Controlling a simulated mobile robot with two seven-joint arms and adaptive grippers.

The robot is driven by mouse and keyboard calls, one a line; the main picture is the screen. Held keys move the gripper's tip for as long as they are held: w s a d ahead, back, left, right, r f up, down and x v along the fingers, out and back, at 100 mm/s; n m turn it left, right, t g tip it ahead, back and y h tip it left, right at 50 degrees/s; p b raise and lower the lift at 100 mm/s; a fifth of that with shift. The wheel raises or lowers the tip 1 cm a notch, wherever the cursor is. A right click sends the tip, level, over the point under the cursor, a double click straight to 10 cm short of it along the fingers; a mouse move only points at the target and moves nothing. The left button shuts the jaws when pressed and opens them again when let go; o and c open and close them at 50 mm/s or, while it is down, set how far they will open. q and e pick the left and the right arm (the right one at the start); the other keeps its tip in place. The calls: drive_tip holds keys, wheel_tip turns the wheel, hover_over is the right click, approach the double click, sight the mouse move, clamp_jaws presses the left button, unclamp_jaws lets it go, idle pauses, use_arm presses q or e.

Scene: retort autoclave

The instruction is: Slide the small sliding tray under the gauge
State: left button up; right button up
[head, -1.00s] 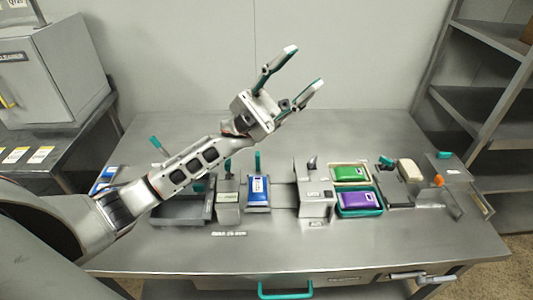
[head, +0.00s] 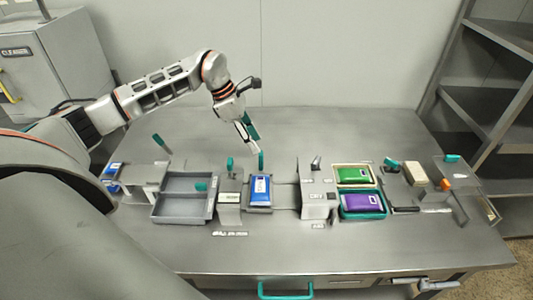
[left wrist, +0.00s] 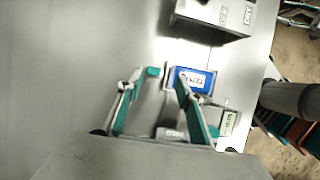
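The small sliding tray (head: 258,208) is a grey tray holding a blue pouch (head: 260,188), with an upright teal handle (head: 261,160) at its far side. The grey gauge block (head: 317,196) stands to its right, with a rail between them. In the left wrist view the blue pouch (left wrist: 193,81) and gauge block (left wrist: 213,14) lie ahead. My left gripper (head: 250,144) points down above and just behind the tray's handle. In the left wrist view its fingers (left wrist: 160,82) are apart, near the teal handle (left wrist: 154,71); contact is unclear. My right gripper is out of view.
A grey divided bin (head: 182,208) and a labelled block (head: 229,207) stand left of the tray. Right of the gauge are a cream tray with a green pouch (head: 354,174) and a teal tray with a purple pouch (head: 361,202). The table's back area is clear.

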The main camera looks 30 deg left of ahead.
sight(261, 154)
use_arm(q)
drive_tip(key=shift+w+a+f+p+x, duration=0.1)
drive_tip(key=shift+a+p+x, duration=0.1)
drive_tip(key=shift+x, duration=1.05)
drive_tip(key=shift+w+a+f+p+x, duration=0.1)
drive_tip(key=shift+a+x, duration=0.15)
drive_tip(key=shift+x, duration=1.05)
drive_tip(key=shift+w+a+p+x, duration=0.1)
drive_tip(key=shift+a+p+x, duration=0.1)
drive_tip(key=shift+x, duration=1.05)
clamp_jaws()
